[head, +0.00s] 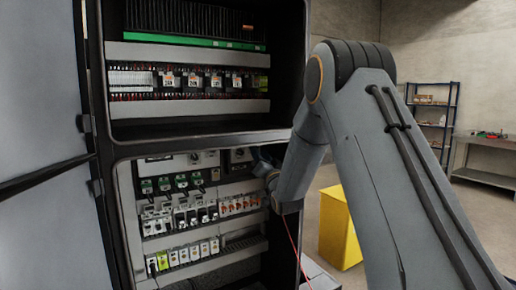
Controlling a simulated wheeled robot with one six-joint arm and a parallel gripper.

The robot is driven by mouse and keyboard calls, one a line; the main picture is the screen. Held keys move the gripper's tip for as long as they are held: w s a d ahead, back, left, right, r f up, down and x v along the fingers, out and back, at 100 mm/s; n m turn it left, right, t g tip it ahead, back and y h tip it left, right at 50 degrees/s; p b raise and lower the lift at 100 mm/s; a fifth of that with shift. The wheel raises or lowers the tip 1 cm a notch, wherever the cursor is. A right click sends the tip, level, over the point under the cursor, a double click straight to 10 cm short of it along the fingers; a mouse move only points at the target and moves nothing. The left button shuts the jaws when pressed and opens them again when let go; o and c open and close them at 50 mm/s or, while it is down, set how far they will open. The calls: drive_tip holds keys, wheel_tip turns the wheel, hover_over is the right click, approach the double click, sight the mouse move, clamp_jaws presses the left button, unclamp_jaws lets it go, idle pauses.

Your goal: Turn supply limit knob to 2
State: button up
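An open electrical cabinet (145,135) stands at the left. The upper strip of its lower bay carries small dark round knobs, one near the middle (194,157) and one further right (240,153). Their labels and pointer positions are too small to read, so I cannot tell which is the supply limit knob. My arm reaches in from the right, and its wrist end is at the right side of this strip, close to the right-hand knob. My gripper (262,158) is mostly hidden by the wrist and shadow; its fingers, and any contact with a knob, cannot be made out.
Rows of breakers and green-topped modules (165,184) fill the lower bay below the knobs. The cabinet door (45,150) stands open at left. A yellow box (341,230), shelves (431,115) and a workbench (485,150) are behind my arm. A thin red cable (292,240) hangs beside the cabinet.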

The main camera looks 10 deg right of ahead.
drive_tip(key=shift+x, duration=1.1)
clamp_jaws()
drive_tip(key=shift+d+n+y+b, duration=0.1)
drive_tip(key=shift+n+y+b, duration=0.8)
drive_tip(key=shift+n+b, duration=0.75)
drive_tip(key=shift+d+n+y+b, duration=0.1)
drive_tip(key=shift+n+y+b, duration=0.8)
drive_tip(key=shift+n+b, duration=0.7)
